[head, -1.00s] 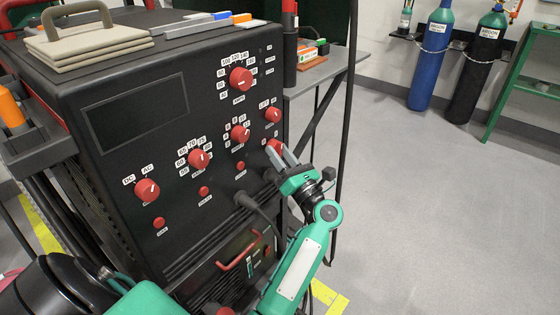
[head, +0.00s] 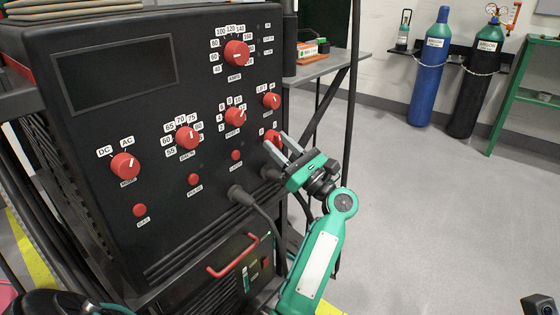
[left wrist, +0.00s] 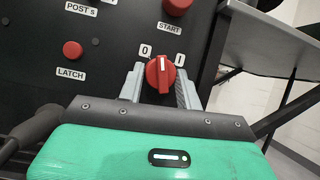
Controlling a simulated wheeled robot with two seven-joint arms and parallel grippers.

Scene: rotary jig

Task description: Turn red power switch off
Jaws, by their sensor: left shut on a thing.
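The red power switch (head: 273,138) is a round knob at the lower right of the black machine's front panel, partly hidden by my fingers in the head view. In the left wrist view the red switch (left wrist: 160,75) shows a white mark pointing roughly up, between the labels 0 on the left and I on the right. My left gripper (head: 276,146) is at the switch with one finger on each side of it. The left gripper (left wrist: 160,84) is shut on the switch.
Above the switch is a red START knob (left wrist: 177,5), and a red LATCH button (left wrist: 72,50) is to its left. A black cable plug (head: 240,195) sticks out below. A grey side table (head: 330,65) stands to the right, with open floor beyond.

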